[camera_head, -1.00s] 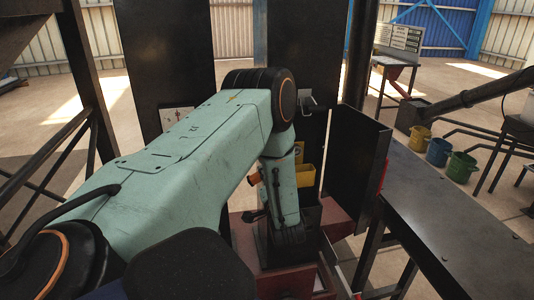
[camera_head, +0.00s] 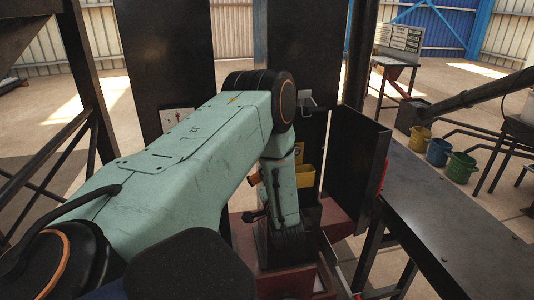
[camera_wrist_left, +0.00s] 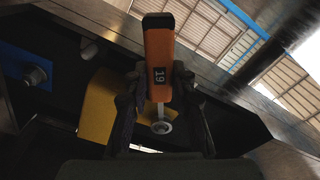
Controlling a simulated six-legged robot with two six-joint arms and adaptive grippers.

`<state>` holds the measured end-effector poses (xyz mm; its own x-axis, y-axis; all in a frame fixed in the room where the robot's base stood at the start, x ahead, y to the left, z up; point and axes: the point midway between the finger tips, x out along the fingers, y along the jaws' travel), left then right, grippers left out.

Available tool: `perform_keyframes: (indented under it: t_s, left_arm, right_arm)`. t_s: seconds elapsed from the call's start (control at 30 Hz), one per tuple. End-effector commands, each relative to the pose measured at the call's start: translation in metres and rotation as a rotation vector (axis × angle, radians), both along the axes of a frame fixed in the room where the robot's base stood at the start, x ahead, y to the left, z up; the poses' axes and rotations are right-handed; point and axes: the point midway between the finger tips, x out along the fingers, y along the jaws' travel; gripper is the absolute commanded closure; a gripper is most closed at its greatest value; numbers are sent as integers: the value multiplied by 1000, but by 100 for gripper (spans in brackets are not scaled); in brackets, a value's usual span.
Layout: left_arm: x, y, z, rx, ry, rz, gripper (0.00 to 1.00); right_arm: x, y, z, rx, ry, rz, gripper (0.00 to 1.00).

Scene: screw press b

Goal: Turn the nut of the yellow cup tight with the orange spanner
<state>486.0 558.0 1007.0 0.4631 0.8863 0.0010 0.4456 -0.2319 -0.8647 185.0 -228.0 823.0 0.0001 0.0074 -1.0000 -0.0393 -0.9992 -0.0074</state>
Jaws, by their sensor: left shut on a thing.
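The orange spanner (camera_wrist_left: 159,50) shows in the left wrist view, its handle marked 19. My left gripper (camera_wrist_left: 158,76) is shut on the handle, with one dark finger on each side. The spanner's silver ring end (camera_wrist_left: 161,127) shows lower, between the fingers. A yellow part (camera_wrist_left: 97,105), which may be the yellow cup, lies left of the ring and looks apart from it. I cannot make out its nut. In the head view my left arm hides most of the work area. Yellow parts (camera_head: 305,176) show just right of the arm. My right gripper is not in view.
A silver round fitting (camera_wrist_left: 36,75) beside a blue strip is at the left of the wrist view. In the head view a dark open panel (camera_head: 357,165) and a long dark table (camera_head: 455,225) stand to the right. Several coloured buckets (camera_head: 438,152) stand on the floor beyond.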

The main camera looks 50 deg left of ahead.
Motion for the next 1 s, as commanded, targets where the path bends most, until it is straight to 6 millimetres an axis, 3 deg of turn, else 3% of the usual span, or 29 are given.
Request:
perform_keyframes:
  t_s: [1.0]
  left_arm:
    - [-9, 5, 32, 133, 244, 1, 100]
  right_arm:
    - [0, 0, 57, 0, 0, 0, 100]
